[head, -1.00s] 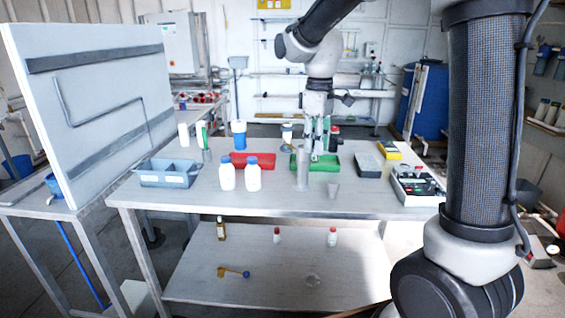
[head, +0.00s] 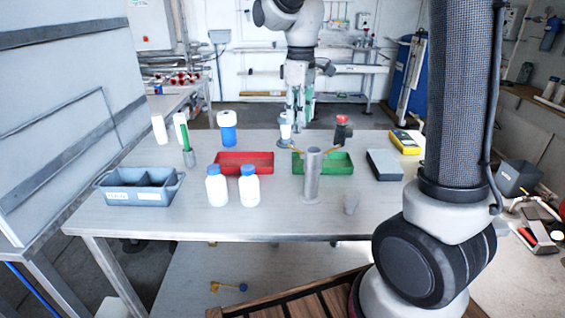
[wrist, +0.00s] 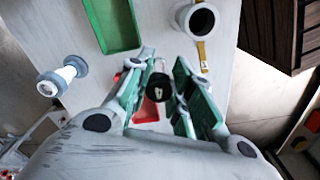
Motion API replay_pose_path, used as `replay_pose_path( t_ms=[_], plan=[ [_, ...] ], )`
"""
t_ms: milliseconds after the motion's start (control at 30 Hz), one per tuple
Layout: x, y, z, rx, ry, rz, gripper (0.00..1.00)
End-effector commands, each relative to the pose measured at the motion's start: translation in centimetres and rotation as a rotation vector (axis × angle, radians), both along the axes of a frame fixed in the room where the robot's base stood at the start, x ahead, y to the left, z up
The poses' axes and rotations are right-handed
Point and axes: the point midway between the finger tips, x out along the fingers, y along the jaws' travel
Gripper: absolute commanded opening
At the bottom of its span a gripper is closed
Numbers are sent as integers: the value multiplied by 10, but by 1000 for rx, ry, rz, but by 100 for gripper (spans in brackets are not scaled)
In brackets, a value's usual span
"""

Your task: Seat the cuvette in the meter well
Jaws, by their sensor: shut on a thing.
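My gripper (head: 299,122) hangs over the back middle of the table, and its green-padded fingers also show in the wrist view (wrist: 163,72). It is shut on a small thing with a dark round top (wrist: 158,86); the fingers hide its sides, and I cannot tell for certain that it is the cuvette. A yellow meter (head: 405,142) lies at the table's back right. Its well cannot be made out. A tall grey cylinder (head: 313,178) stands upright nearer than my gripper; the wrist view shows its dark open top (wrist: 200,19).
A red tray (head: 243,169) and a green tray (head: 347,168) lie mid-table. White bottles (head: 217,189) stand in front of the red one.

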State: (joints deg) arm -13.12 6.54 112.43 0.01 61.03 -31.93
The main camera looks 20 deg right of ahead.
Motion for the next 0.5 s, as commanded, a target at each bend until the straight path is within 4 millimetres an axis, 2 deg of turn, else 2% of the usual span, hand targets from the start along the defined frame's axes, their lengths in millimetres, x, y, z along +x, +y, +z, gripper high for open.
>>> replay_pose_path(
  t_ms=[100, 500],
  plan=[
    [0, 0, -2, 0, 1, 0, 3],
    [-1, 0, -54, -1, 4, 0, 3]
  ],
)
